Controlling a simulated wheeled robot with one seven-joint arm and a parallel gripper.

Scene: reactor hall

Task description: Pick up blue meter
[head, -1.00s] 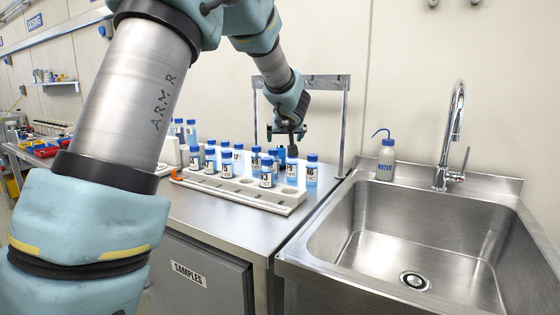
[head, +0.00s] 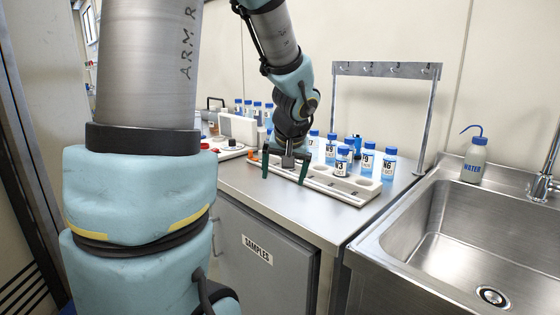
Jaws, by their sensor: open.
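My gripper (head: 285,172) is open, its two dark fingers pointing down at the front left part of the white sample rack (head: 372,196). I see nothing between the fingers. Several blue-capped sample bottles stand in the rack to the right of the gripper, among them a bottle marked V3 (head: 341,162) and one marked N6 (head: 388,168). A small darker blue object (head: 355,143) stands behind the bottles, partly hidden by them. I cannot tell whether it is the blue meter. My gripper and wrist hide part of the rack's left end.
A metal hook frame (head: 386,70) stands behind the rack. A steel sink (head: 450,235) with a water bottle (head: 474,158) is at the right. A white device (head: 238,128) and more bottles stand at the left. The steel counter (head: 285,205) is clear in front of the rack.

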